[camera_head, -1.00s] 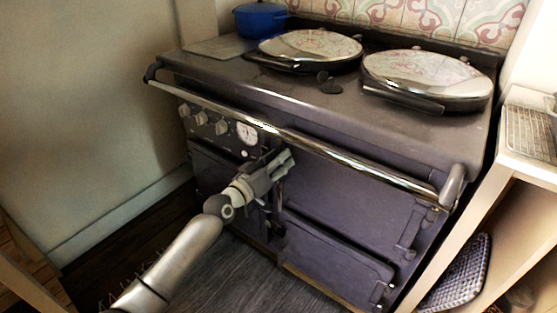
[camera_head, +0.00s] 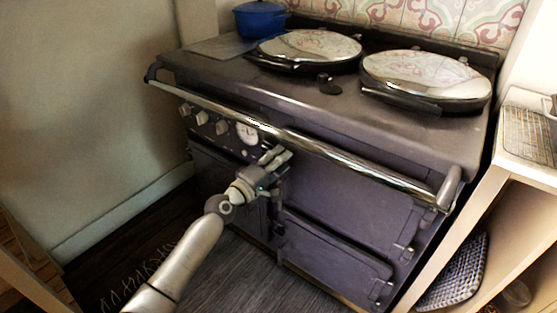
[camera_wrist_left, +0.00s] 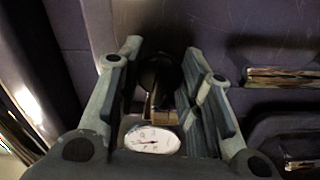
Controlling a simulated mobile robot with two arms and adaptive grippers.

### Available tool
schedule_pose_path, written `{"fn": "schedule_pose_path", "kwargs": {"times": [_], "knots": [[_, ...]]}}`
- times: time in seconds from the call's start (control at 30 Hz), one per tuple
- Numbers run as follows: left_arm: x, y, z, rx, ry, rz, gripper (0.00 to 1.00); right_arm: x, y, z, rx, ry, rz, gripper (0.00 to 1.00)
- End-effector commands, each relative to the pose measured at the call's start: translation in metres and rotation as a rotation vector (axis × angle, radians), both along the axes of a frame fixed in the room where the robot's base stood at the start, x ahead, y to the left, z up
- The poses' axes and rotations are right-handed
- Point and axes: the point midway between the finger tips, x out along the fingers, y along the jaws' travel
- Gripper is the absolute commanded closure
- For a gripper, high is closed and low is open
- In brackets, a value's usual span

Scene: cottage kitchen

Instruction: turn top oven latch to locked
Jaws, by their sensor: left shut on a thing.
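The dark stove (camera_head: 340,130) shows a top oven door (camera_head: 345,192) in its front. My left gripper (camera_head: 276,157) is at the upper left edge of this door, just below the chrome rail. In the left wrist view, its fingers (camera_wrist_left: 162,58) stand on either side of a dark latch piece (camera_wrist_left: 155,80) and are shut on it. The gripper hides most of the latch in the head view, so I cannot tell its exact angle. My right gripper is not in view.
The chrome rail (camera_head: 320,148) runs across the stove front above my gripper. A white dial (camera_head: 247,133) and several knobs (camera_head: 202,118) are to the left. A lower door (camera_head: 330,255) is below. A wooden shelf unit (camera_head: 500,200) stands close on the right.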

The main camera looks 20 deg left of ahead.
Motion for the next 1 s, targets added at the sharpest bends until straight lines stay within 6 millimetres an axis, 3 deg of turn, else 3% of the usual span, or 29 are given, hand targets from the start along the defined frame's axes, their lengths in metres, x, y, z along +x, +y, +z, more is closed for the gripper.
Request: {"fn": "schedule_pose_path", "kwargs": {"times": [0.4,0.93,0.97,1.0], "knots": [[0.000,0.001,0.000,-0.170,0.061,0.003,1.00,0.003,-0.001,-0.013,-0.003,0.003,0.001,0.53],[0.000,0.001,-0.001,-0.194,0.070,0.003,1.00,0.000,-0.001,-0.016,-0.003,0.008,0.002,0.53],[0.000,0.001,-0.001,-0.194,0.070,0.003,0.65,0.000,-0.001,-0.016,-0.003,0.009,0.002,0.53],[0.000,0.001,-0.001,-0.193,0.070,0.003,0.60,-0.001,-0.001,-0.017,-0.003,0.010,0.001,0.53]]}}
